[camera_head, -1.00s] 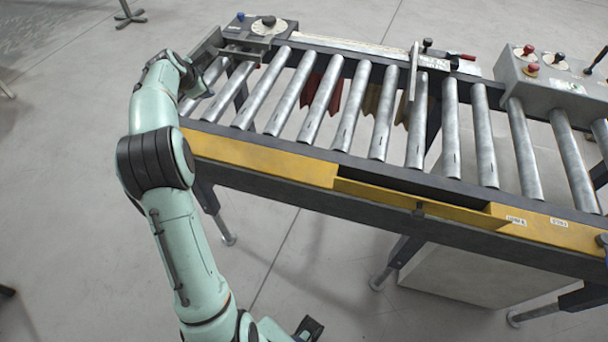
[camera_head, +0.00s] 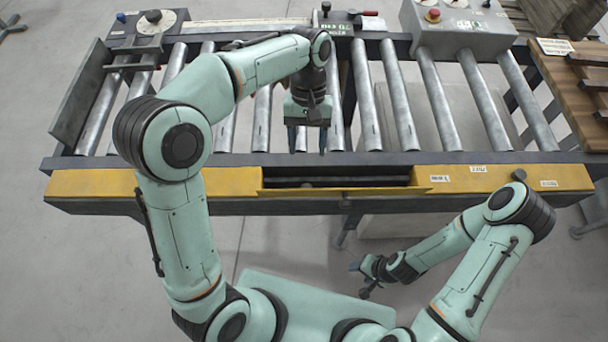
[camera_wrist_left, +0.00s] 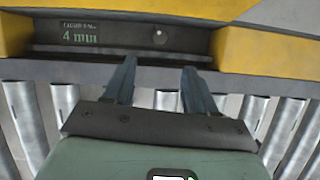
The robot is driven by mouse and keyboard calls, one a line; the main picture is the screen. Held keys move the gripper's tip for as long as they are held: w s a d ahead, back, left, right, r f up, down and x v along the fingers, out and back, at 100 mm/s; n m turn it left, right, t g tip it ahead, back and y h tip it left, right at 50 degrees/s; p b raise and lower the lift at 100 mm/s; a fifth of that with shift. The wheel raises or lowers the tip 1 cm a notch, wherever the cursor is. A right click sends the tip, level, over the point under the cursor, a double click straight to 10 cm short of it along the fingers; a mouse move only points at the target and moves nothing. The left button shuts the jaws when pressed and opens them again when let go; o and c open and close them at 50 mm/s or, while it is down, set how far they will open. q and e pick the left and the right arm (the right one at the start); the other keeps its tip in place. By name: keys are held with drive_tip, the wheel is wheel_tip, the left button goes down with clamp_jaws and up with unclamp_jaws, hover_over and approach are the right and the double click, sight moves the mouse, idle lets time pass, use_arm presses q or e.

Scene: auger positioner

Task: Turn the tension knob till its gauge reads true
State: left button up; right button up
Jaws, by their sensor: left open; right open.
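My left gripper (camera_head: 307,140) is open and empty, pointing at the yellow front rail above the middle rollers. Its two fingers show in the left wrist view (camera_wrist_left: 160,82), short of a recess (camera_wrist_left: 135,40) in the rail. In the recess are a small panel reading "4 mm" (camera_wrist_left: 79,34) and a small pale round part (camera_wrist_left: 160,37). A black knob on a round pale dial (camera_head: 155,20) stands on the plate at the back left. I cannot tell which part is the tension knob or its gauge. My right gripper (camera_head: 361,279) is open and empty, low in front of the conveyor.
The roller conveyor's yellow rail (camera_head: 100,183) runs across the front. A grey control box (camera_head: 462,42) with a red button stands at the back right, near a wooden pallet (camera_head: 585,100). A small black knob (camera_head: 326,8) stands at the back middle. Open floor lies in front.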

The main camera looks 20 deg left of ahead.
sight(306, 186)
use_arm(q)
drive_tip(key=b+x, duration=0.2)
drive_tip(key=x, duration=0.9)
drive_tip(key=shift+s+f, duration=0.1)
drive_tip(key=shift+f, duration=0.1)
drive_tip(key=shift+s+f, duration=0.15)
drive_tip(key=shift+f, duration=0.35)
use_arm(e)
drive_tip(key=shift+s+f, duration=1.45)
drive_tip(key=shift+s, duration=0.25)
use_arm(q)
drive_tip(key=c, duration=1)
drive_tip(key=shift+a+n+h, duration=0.1)
drive_tip(key=shift+n+h, duration=0.3)
drive_tip(key=shift+n, duration=0.7)
drive_tip(key=shift+c, duration=0.2)
drive_tip(key=shift+n+t+h+b, duration=0.35)
drive_tip(key=shift+n+t+h, duration=0.05)
drive_tip(key=shift+n, duration=0.8)
use_arm(e)
drive_tip(key=shift+s+f, duration=0.45)
drive_tip(key=shift+f, duration=0.05)
